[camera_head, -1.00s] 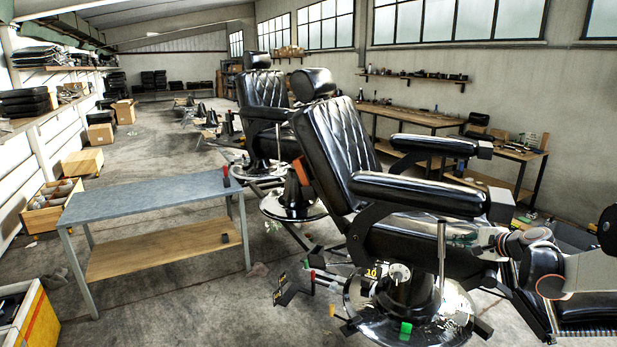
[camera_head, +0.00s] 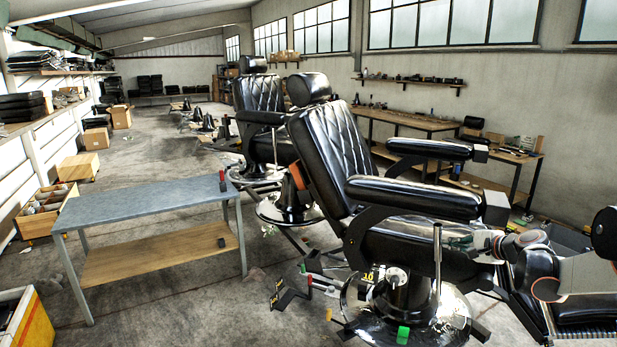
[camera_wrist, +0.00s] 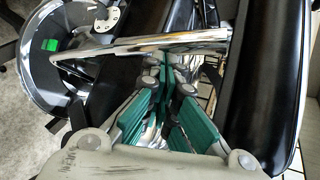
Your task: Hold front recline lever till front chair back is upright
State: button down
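The front barber chair's black quilted back (camera_head: 330,150) leans backward to the left in the head view, with its headrest (camera_head: 309,89) on top. The chrome recline lever (camera_head: 437,262) stands nearly upright beside the seat (camera_head: 405,240). In the wrist view the lever (camera_wrist: 130,47) crosses the upper part of the picture. My gripper (camera_head: 478,242) is beside the lever's upper part, on its right in the head view. In the wrist view its green-padded fingers (camera_wrist: 169,86) stand apart, with their tips close to the lever. I cannot tell whether they touch it.
A second black chair (camera_head: 260,105) stands behind. A grey-topped table (camera_head: 150,202) is at left. The front chair's armrest (camera_head: 415,197) lies above the gripper. The round chrome base (camera_head: 360,310) and a green block (camera_head: 403,335) are low down.

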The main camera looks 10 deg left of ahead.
jog(key=shift+a, duration=0.3)
jog(key=shift+w+f, duration=0.1)
jog(key=shift+w+a+f, duration=0.1)
jog(key=shift+w+a, duration=0.05)
jog(key=shift+a, duration=0.3)
jog(key=shift+w+a+f, duration=0.1)
jog(key=shift+a, duration=0.3)
jog(key=shift+s+d+r, duration=0.15)
jog(key=shift+s+d, duration=0.05)
jog(key=shift+d, duration=0.4)
jog(key=shift+s+d+r, duration=0.2)
jog(key=shift+d, duration=0.35)
jog(key=shift+s+d+r, duration=0.15)
jog(key=shift+s+d, duration=0.05)
jog(key=shift+d, duration=0.4)
jog(key=shift+d, duration=0.1)
jog(key=shift+w+a+f, duration=0.1)
jog(key=shift+w+a, duration=0.1)
jog(key=shift+a, duration=0.35)
